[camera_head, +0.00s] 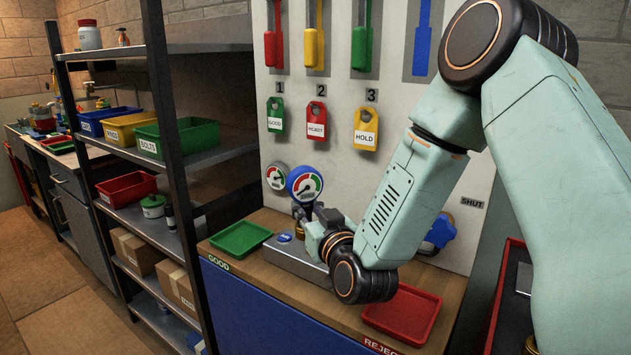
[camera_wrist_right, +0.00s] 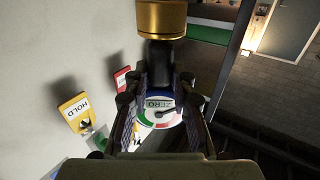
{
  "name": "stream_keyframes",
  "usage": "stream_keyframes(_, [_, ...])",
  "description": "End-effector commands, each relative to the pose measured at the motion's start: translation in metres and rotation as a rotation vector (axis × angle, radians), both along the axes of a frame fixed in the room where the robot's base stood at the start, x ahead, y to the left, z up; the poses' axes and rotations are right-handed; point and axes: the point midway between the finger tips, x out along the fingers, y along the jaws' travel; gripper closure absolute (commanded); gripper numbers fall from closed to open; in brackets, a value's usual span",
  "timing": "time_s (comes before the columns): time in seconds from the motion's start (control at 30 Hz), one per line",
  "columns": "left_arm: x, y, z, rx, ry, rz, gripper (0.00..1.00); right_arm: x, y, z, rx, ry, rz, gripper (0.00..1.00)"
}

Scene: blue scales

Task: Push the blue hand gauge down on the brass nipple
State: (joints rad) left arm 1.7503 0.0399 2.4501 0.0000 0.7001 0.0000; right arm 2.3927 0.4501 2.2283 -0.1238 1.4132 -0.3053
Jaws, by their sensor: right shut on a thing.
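The blue hand gauge (camera_head: 304,183) has a round white dial with green and red bands and stands roughly upright above the grey test block (camera_head: 286,258). My right gripper (camera_head: 312,222) is shut on its dark stem. In the right wrist view, which is upside down, the gauge dial (camera_wrist_right: 160,112) shows between the fingers of my right gripper (camera_wrist_right: 160,78). A brass cylinder (camera_wrist_right: 162,18) lines up with the stem's end; brass also shows below the gauge in the head view. I cannot tell whether it is the nipple or how far the gauge sits on it. My left gripper is out of view.
A grey gauge (camera_head: 276,177) stands behind, left of the blue one. A green tray (camera_head: 240,238) lies left of the block and a red tray (camera_head: 402,314) right of it. The tag panel (camera_head: 330,95) rises close behind; a dark shelf (camera_head: 175,120) stands at left.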

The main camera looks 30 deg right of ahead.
Motion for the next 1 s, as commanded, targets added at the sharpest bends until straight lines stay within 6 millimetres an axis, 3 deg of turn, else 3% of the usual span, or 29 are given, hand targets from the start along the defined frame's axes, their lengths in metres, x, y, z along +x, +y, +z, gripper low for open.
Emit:
stream_keyframes(0.03, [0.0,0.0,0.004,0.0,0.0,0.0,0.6,0.003,-0.007,0.015,0.0,-0.007,-0.032,1.0])
stream_keyframes(0.1, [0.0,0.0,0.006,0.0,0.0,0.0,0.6,0.006,-0.016,0.026,0.0,-0.005,-0.072,1.0])
stream_keyframes(0.3, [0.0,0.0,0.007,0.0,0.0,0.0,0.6,0.009,-0.026,0.036,-0.001,-0.001,-0.119,1.0])
stream_keyframes(1.0, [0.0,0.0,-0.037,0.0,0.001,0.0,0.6,0.009,-0.025,-0.011,-0.003,-0.001,-0.115,1.0])
